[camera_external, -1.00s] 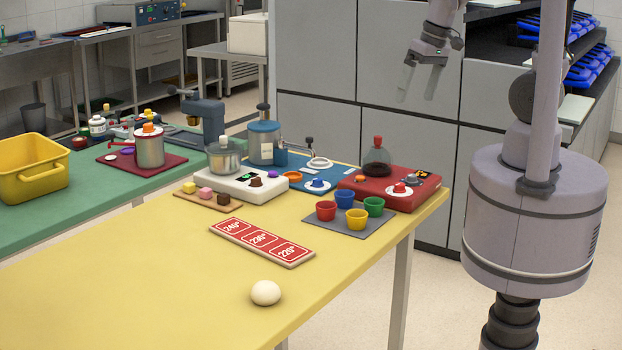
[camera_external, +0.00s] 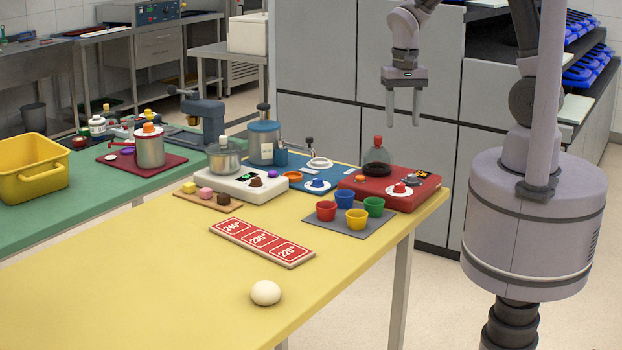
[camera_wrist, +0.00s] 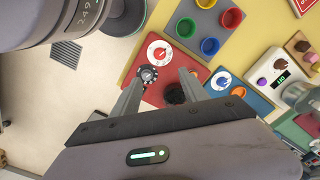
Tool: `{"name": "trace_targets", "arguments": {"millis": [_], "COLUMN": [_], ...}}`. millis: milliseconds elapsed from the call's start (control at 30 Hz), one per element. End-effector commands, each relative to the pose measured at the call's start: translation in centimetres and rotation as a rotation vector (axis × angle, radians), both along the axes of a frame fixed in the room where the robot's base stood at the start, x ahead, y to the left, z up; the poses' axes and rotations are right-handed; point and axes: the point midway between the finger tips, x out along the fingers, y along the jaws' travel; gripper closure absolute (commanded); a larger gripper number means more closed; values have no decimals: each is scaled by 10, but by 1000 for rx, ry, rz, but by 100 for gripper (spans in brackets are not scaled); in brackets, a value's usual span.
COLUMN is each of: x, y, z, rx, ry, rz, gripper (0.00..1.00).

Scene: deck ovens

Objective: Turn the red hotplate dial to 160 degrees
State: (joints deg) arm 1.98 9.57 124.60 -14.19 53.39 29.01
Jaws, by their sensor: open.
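The red hotplate (camera_external: 376,198) sits at the right end of the yellow table. Its dial (camera_external: 400,188) is a red knob on a white disc on the front part of the plate. In the wrist view the dial (camera_wrist: 160,52) lies just beyond my fingertips, on the red hotplate (camera_wrist: 180,58). Its scale marks are too small to read. My gripper (camera_external: 403,120) points straight down, open and empty, well above the hotplate. Its two fingers also show in the wrist view (camera_wrist: 161,78), apart from the dial.
A dark vessel with a red top (camera_external: 377,165), a grey-black knob (camera_external: 417,178) and an orange button (camera_external: 360,179) are on the hotplate. Several coloured cups stand on a grey mat (camera_external: 334,226) in front.

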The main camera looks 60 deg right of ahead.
Motion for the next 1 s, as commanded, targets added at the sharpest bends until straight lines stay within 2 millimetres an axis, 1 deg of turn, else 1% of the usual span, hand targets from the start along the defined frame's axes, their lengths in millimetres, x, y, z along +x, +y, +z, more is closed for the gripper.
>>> {"name": "trace_targets", "arguments": {"millis": [167, 200, 400, 500, 600, 700, 833, 1000], "x": [-1, -2, -2, -2, -1, -1, -1, -1], "y": [0, 0, 0, 0, 0, 0, 1, 1], "z": [-46, -59, -120, -144, -159, -168, -172, -172], "rx": [1, 1, 2, 2, 2, 3, 2, 3], "ry": [6, 6, 5, 5, 2, 1, 1, 0], "rz": [0, 0, 0, 2, 1, 1, 1, 1], "gripper": [48, 48, 48, 48, 48, 48, 48, 48]}}
